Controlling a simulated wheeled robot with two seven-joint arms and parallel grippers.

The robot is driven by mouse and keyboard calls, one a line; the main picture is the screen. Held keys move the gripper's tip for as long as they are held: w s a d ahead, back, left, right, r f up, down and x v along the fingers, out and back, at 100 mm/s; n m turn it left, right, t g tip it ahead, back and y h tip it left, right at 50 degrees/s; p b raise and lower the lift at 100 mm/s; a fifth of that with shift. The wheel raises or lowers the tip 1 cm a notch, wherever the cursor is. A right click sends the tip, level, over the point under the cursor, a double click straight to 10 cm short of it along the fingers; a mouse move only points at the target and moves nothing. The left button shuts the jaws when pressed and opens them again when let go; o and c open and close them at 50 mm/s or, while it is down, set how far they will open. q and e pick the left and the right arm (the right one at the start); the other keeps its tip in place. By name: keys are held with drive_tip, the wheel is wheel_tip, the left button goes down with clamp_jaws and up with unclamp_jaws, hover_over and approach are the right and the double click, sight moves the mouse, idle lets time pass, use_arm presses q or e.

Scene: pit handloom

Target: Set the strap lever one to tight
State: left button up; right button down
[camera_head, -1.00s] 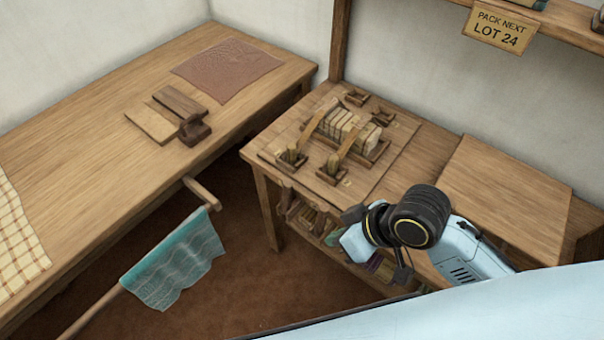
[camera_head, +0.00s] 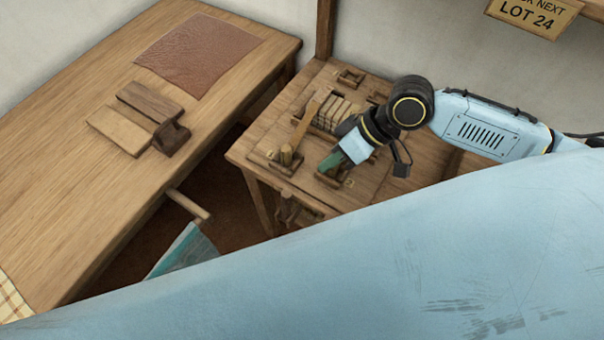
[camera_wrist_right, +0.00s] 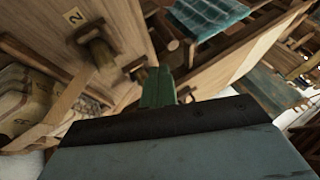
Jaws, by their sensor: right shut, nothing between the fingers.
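Two wooden strap levers stand at the front of the board on the small table. The left lever (camera_head: 287,156) is clear in the head view; the right lever's base (camera_head: 327,180) is partly covered by my right gripper (camera_head: 331,160). Its green fingers are shut and empty, low over that lever; I cannot tell whether they touch it. In the right wrist view, the green fingers (camera_wrist_right: 158,88) are close to a wooden lever part (camera_wrist_right: 137,68). Another wooden post (camera_wrist_right: 98,45) stands beside a tag (camera_wrist_right: 74,17) marked 2. No number one is readable. My left gripper is out of view.
A strap and a row of pale blocks (camera_head: 333,112) lie behind the levers. The long table (camera_head: 60,170) at left holds a brown sheet (camera_head: 197,55) and wooden pieces (camera_head: 150,103). My own pale blue body part hides the lower picture.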

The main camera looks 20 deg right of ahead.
drive_tip(key=b+x, duration=0.1)
drive_tip(key=x, duration=0.5)
drive_tip(key=shift+w+a+f, duration=0.1)
drive_tip(key=shift+x, duration=1.2)
drive_tip(key=shift+a+f, duration=0.2)
drive_tip(key=shift+f, duration=0.1)
drive_tip(key=shift+a+f+b, duration=0.15)
drive_tip(key=shift+f+b, duration=0.1)
drive_tip(key=shift+b, duration=0.05)
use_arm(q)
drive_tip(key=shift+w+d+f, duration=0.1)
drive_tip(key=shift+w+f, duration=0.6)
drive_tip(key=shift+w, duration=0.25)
